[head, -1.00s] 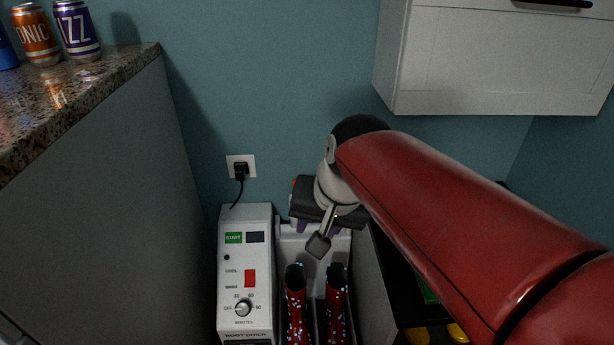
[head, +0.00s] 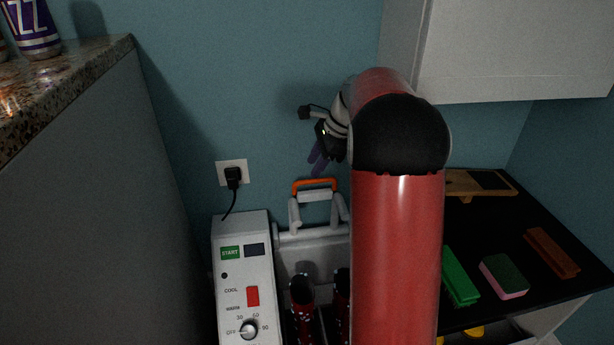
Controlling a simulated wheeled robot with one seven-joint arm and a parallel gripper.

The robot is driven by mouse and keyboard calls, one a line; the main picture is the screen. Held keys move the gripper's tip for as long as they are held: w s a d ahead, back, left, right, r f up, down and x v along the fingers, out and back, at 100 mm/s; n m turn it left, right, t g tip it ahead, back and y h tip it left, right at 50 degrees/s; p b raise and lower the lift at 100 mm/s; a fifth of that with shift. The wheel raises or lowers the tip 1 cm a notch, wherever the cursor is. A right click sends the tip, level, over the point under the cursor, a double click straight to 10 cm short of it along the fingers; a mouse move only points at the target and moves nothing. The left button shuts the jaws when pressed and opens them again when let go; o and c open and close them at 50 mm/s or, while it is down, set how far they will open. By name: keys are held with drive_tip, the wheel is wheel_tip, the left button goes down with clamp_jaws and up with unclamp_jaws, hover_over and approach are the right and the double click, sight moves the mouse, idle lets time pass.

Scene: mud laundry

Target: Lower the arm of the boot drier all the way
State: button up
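The boot drier (head: 242,280) is a white box with a START button, a red switch and a dial, at the lower middle of the head view. Its white arm (head: 295,212), topped by an orange handle (head: 315,186), stands up behind the boots beside the control box. My arm hides the right end of this area. My gripper (head: 317,162), with purple fingers, is above the orange handle and apart from it, close to the wall in the picture. Its fingers are seen from the side, so their opening is unclear. Nothing shows held in it.
Red spotted boots (head: 303,300) stand in the drier, partly behind my arm. A black-topped table (head: 500,235) at right holds a green brush (head: 460,275), a sponge (head: 503,277) and a brown block (head: 551,252). A granite counter (head: 70,85) is at left, a white cabinet (head: 520,50) above right.

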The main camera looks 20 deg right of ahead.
sight(308, 182)
drive_tip(key=x, duration=0.5)
drive_tip(key=shift+f+b, duration=0.1)
drive_tip(key=shift+b, duration=0.25)
clamp_jaws()
